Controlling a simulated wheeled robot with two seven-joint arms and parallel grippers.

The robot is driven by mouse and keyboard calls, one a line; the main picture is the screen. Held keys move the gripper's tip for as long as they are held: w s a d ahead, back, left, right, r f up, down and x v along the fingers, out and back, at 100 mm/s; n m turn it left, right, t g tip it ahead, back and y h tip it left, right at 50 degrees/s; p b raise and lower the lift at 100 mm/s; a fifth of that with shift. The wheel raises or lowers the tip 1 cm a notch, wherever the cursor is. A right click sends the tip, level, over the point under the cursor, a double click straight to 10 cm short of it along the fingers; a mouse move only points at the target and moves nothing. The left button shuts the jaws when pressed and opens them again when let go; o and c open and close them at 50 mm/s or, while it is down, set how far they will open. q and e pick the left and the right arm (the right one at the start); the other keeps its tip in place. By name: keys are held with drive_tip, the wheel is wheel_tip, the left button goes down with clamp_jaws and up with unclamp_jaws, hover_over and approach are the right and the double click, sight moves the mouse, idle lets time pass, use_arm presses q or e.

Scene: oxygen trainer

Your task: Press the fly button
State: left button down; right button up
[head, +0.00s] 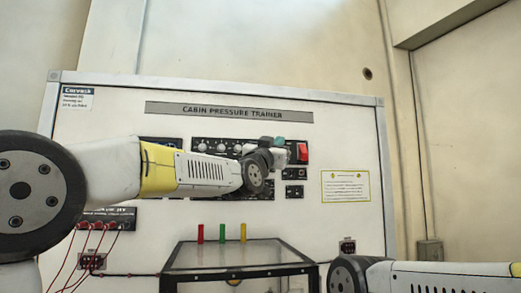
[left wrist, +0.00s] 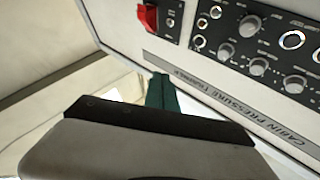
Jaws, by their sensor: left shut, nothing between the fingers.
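The black control panel (head: 228,144) is on the white trainer board, mostly behind my left arm. In the left wrist view it shows knobs and a ring-shaped button (left wrist: 293,39). I cannot read which control is the fly button. My left gripper (head: 279,142) is shut and empty, in front of the panel's right part, just left of the red switch cover (head: 303,152). Its greenish fingers also show in the left wrist view (left wrist: 164,95), near the title strip. I cannot tell whether they touch the board. My right gripper is out of view.
A dark-framed clear box (head: 220,255) stands in front of the board, with red, green and yellow pegs behind its top edge. Red cables (head: 73,250) hang at lower left. My right arm is at lower right. A yellow-edged notice (head: 345,186) is on the board's right.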

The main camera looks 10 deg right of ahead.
use_arm(q)
drive_tip(key=w, duration=0.8)
drive_tip(key=shift+w+a, duration=0.15)
drive_tip(key=shift+w, duration=0.05)
drive_tip(key=shift+w, duration=0.2)
idle(1.7)
drive_tip(key=shift+w, duration=0.2)
drive_tip(key=shift+w, duration=0.5)
idle(0.9)
drive_tip(key=shift+s, duration=0.15)
drive_tip(key=shift+s+f, duration=0.1)
drive_tip(key=shift+s, duration=0.55)
drive_tip(key=shift+s, duration=0.1)
drive_tip(key=s, duration=0.5)
